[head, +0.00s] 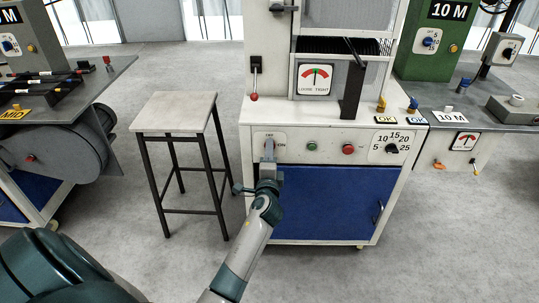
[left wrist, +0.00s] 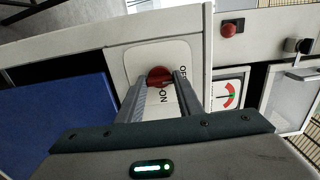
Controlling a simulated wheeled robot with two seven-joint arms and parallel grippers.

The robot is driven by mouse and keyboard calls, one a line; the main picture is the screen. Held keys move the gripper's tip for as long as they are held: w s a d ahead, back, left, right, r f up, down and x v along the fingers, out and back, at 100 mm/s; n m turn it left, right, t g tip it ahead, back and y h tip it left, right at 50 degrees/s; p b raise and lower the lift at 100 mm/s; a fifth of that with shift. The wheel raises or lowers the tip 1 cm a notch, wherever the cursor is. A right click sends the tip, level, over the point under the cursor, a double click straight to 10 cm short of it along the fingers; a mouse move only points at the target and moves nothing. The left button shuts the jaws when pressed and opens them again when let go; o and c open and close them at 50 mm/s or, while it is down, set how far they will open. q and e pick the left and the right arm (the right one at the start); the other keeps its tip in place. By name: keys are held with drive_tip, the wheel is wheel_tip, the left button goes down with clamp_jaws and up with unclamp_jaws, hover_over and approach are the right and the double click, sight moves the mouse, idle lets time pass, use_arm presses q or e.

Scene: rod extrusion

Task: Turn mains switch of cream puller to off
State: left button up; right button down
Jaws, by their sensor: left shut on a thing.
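The cream puller (head: 222,140) stands in the middle of the head view, with a cream front panel over a blue door. Its mains switch is a red knob (left wrist: 159,75) on a white plate marked OFF and ON. In the head view the plate (head: 283,137) has OFF at the top and ON at the right. My left gripper (head: 268,150) reaches up to the plate from below and hides the knob there. In the left wrist view its two fingers (left wrist: 160,90) are closed on the knob's sides. The knob's exact pointing direction is hard to tell.
Right of the switch are a green button (head: 311,146), a red button (head: 348,149) and a numbered dial (head: 391,147). A red-balled lever (head: 254,97) hangs above. A stool (head: 178,110) stands close on the left. Other machines flank both sides; grey floor is free in front.

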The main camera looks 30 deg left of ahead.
drive_tip(key=shift+r, duration=0.15)
use_arm(q)
drive_tip(key=shift+f, duration=0.1)
drive_tip(key=o, duration=1.1)
drive_tip(key=v, duration=1.7)
drive_tip(key=shift+s+d+b, duration=0.15)
drive_tip(key=shift+d+b, duration=0.05)
drive_tip(key=shift+b, duration=0.2)
use_arm(e)
drive_tip(key=v, duration=0.2)
drive_tip(key=shift+s+r, duration=0.3)
drive_tip(key=shift+s, duration=0.05)
